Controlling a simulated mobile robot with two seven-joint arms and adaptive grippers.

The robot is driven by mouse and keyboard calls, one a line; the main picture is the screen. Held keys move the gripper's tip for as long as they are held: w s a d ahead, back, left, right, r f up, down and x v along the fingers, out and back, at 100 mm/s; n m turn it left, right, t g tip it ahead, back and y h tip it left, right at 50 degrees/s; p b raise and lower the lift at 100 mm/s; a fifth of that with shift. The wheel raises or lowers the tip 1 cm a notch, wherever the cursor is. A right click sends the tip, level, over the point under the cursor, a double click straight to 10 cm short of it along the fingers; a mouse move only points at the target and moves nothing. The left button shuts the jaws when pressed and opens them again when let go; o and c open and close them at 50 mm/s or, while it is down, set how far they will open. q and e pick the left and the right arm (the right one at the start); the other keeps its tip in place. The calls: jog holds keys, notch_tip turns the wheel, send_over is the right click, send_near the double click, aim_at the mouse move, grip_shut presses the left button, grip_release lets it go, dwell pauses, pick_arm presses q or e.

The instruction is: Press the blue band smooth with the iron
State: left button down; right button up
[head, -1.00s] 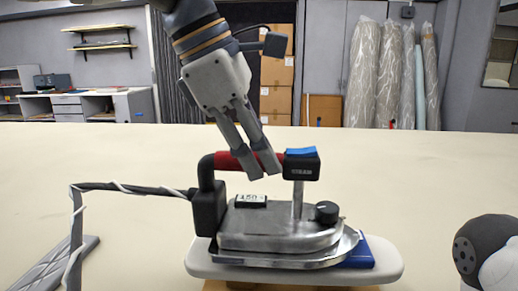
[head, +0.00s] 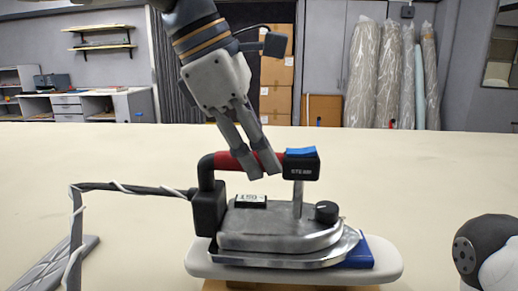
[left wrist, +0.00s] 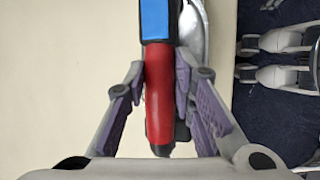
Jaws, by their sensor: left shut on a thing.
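The metal iron (head: 285,235) rests on a pale, rounded board (head: 220,268). Its red handle (head: 228,161) runs between a black rear post and a front block with a blue top. My left gripper (head: 264,168) is shut on this handle. In the left wrist view, the purple pads of my left gripper (left wrist: 159,90) lie on either side of the red handle (left wrist: 159,95). The blue band (head: 372,252) shows on the board beyond the iron's front right edge. The rest of it is hidden under the iron. My right gripper is out of view.
A cord on a dark arm runs from the iron's rear to the left. A grey ridged stand (head: 68,262) lies at the left. The cloth table (head: 420,170) is clear behind the iron. Boxes and wrapped rolls (head: 372,75) stand against the back wall.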

pick_arm(q)
jog(key=shift+f, duration=0.35)
jog(key=shift+r, duration=3.9)
